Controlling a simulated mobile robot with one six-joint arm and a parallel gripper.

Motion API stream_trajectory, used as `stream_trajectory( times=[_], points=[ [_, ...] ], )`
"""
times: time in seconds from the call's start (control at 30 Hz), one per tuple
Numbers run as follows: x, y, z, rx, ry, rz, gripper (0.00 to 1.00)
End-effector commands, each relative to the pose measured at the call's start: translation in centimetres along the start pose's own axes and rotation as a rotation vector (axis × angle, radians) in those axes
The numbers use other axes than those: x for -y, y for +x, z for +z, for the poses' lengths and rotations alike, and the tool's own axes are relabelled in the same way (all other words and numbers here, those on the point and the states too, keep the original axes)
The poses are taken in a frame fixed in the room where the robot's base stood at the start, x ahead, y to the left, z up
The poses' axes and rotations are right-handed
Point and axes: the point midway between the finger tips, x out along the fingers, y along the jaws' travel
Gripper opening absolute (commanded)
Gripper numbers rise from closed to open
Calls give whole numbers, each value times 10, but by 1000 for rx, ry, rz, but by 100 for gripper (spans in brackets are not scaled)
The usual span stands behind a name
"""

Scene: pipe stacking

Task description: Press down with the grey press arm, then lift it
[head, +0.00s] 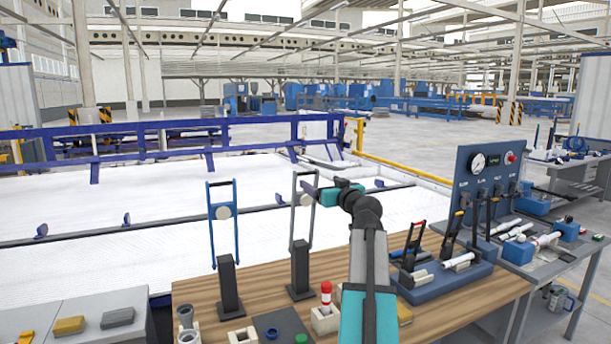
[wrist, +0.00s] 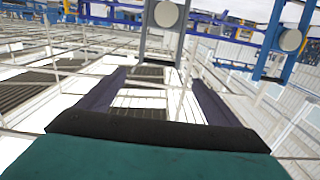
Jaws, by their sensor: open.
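The grey press arm (head: 294,225) is a tall upright frame with a round pale disc, standing on a black post (head: 300,270) on the wooden table. It also shows in the wrist view (wrist: 180,45), just beyond my fingertips, with its disc at the top edge. My gripper (head: 309,190) is open, at the height of the disc and close to the frame's right side in the head view. The wrist view shows its two dark fingers (wrist: 158,77) spread with nothing held between them. Whether a finger touches the frame, I cannot tell.
A similar blue press arm (head: 236,225) stands upright to the left; it shows at right in the wrist view (wrist: 272,55). A red-and-white cylinder (head: 326,294) and small fittings stand at the table's front. A blue gauge panel (head: 488,172) with levers is at right.

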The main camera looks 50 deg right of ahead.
Motion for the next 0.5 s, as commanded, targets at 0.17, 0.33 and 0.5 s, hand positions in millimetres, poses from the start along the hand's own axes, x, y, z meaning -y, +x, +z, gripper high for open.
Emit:
stream_trajectory(
  times=[0.17, 0.33, 0.5],
  points=[
    [-2, 11, -2, 1, 1, 1, 86],
    [-3, 29, -2, 1, 1, 2, 86],
    [-3, 49, -2, 1, 2, 1, 86]
  ],
)
